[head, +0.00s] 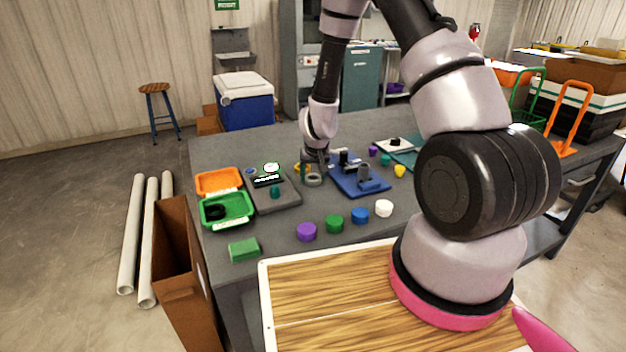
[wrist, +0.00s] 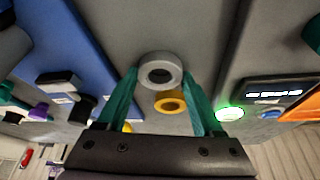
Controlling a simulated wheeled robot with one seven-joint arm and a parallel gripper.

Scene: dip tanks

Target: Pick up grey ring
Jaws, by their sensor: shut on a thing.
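The grey ring (head: 314,180) is at the table's middle, between the grey box with a small display and the blue board. In the wrist view the grey ring (wrist: 160,83) sits between the tips of my two teal fingers. My gripper (wrist: 160,72) is shut on it, one finger on each side. In the head view my gripper (head: 309,172) reaches down from above at the ring. I cannot tell whether the ring touches the table.
A yellow ring (wrist: 170,102) lies close by the grey one. The blue board (head: 350,187) with upright parts stands just right. The grey display box (head: 287,203) stands left, beside the green bin (head: 250,206) and orange bin (head: 219,172). Several coloured caps line the front.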

